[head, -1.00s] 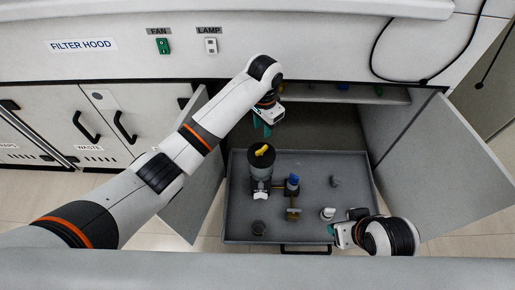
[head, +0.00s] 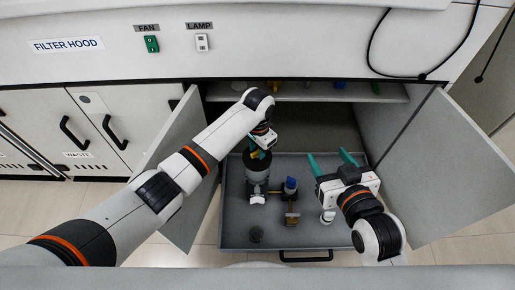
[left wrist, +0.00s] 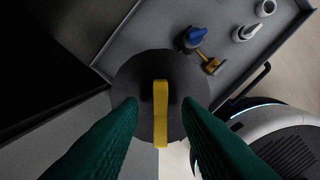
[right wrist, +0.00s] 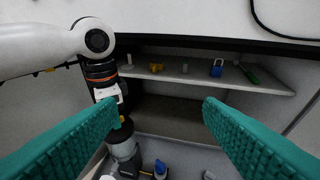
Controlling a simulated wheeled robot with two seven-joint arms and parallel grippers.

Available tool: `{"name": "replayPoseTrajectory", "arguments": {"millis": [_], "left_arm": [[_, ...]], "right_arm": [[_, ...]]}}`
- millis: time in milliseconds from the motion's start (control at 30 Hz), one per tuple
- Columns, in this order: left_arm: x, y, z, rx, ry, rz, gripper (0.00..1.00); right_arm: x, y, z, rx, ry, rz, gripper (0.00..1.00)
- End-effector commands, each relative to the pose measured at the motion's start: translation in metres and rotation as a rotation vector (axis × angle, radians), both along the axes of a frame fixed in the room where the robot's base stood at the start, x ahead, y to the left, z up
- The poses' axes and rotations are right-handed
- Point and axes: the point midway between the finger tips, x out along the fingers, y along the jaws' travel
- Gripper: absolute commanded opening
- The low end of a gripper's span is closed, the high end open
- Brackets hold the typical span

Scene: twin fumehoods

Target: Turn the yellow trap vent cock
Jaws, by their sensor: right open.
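The yellow trap vent cock (left wrist: 160,112) is a bar handle on top of a dark round cap (left wrist: 137,85). In the left wrist view it lies between the two green fingers of my left gripper (left wrist: 161,105), which are apart with a gap on each side of the handle. In the head view my left gripper (head: 258,150) is over the trap (head: 257,178) and hides most of the cock. My right gripper (head: 331,163) is open and empty, above the right side of the grey tray, pointing at the cabinet.
The pulled-out grey tray (head: 238,232) also holds a blue-handled valve (head: 290,186) and a brass fitting (head: 292,218). Cabinet doors stand open on both sides, the right one (head: 455,165) near my right arm. A shelf (right wrist: 215,78) with small items, including a blue padlock (right wrist: 216,68), is behind.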

Motion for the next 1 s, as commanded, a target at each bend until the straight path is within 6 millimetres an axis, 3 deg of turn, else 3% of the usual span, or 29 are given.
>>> {"name": "replayPoseTrajectory", "arguments": {"millis": [267,500,767,1000], "left_arm": [[0.000,0.000,-0.001,0.000,0.000,0.000,0.31],[0.000,0.000,-0.001,0.000,0.000,0.000,0.00],[0.000,0.000,0.000,0.000,0.000,-0.009,0.00],[0.000,0.000,0.002,0.000,0.001,-0.073,0.00]], "right_arm": [[0.001,0.000,0.002,0.002,-0.010,0.001,0.61],[0.001,0.000,0.001,0.002,-0.008,0.001,0.61],[0.000,0.000,0.000,-0.001,0.007,0.000,0.61],[-0.022,-0.011,-0.027,-0.051,0.217,-0.016,0.61]]}}
